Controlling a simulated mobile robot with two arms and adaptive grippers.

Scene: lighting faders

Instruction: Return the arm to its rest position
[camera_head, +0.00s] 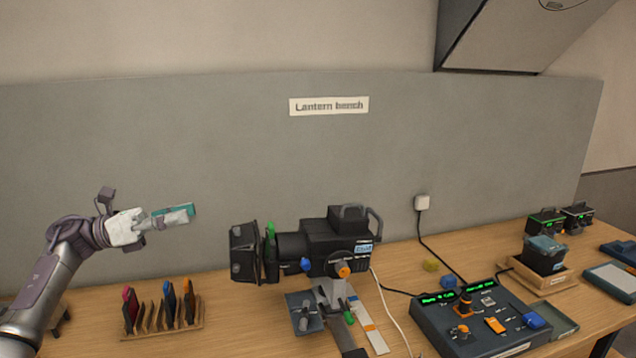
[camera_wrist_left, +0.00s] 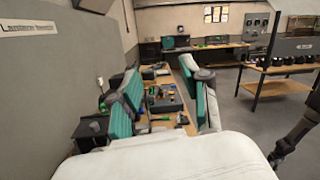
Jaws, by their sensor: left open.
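My left arm comes in from the left in the head view. Its left gripper (camera_head: 176,217) is raised above the bench, over the left end, apart from everything on it. In the left wrist view the two teal-padded fingers of the left gripper (camera_wrist_left: 165,105) stand apart with nothing held between them. My right gripper is not in either view. A black stage lantern (camera_head: 335,245) stands on the wooden bench (camera_head: 225,300) to the right of the left gripper.
A wooden rack (camera_head: 165,325) with colored filters stands below the left gripper. A fader console (camera_head: 480,320) with knobs and green displays sits at the right. A charger with a dark battery (camera_head: 544,255) stands behind it. A grey panel (camera_head: 200,130) rises behind the bench.

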